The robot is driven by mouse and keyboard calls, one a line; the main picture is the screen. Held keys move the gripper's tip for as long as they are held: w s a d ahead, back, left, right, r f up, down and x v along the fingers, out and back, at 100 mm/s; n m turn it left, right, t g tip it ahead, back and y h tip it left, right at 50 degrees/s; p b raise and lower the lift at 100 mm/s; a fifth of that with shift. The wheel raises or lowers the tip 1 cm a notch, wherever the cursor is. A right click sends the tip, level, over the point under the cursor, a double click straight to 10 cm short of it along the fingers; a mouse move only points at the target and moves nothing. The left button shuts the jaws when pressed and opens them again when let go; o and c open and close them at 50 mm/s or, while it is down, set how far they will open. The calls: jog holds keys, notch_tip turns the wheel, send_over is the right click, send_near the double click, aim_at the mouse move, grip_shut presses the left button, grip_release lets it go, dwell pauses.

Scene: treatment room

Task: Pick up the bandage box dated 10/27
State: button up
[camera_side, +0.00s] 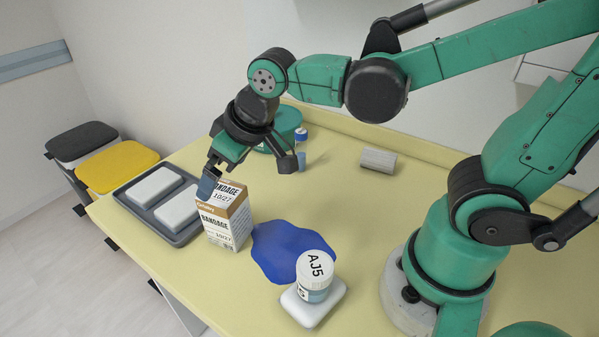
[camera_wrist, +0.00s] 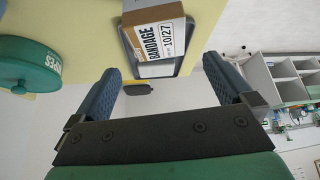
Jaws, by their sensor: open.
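The bandage box (camera_side: 224,222) is white and brown and stands upright on the yellow table. "BANDAGE" and "10/27" are printed on it. My gripper (camera_side: 246,173) is above and close to the box, with one blue finger in front of the box's upper left edge. In the wrist view, my gripper's fingers (camera_wrist: 161,68) are spread wide, with nothing held between them. The box also shows at the top of the wrist view (camera_wrist: 154,44), beyond the fingertips and roughly between them. I cannot tell whether a finger touches it.
A grey tray (camera_side: 182,238) with white blocks sits just left of the box. A blue patch (camera_side: 272,244) lies right of it. A jar marked AJ5 (camera_side: 315,275) stands on a white block (camera_side: 302,311) in front. A green round container (camera_side: 285,120) and small bottle (camera_side: 300,150) are behind.

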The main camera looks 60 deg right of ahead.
aim_at(224, 193)
notch_tip(224, 193, down, 3)
jog(key=shift+f, duration=0.1)
jog(key=shift+x, duration=2.7)
jog(key=c, duration=1.2)
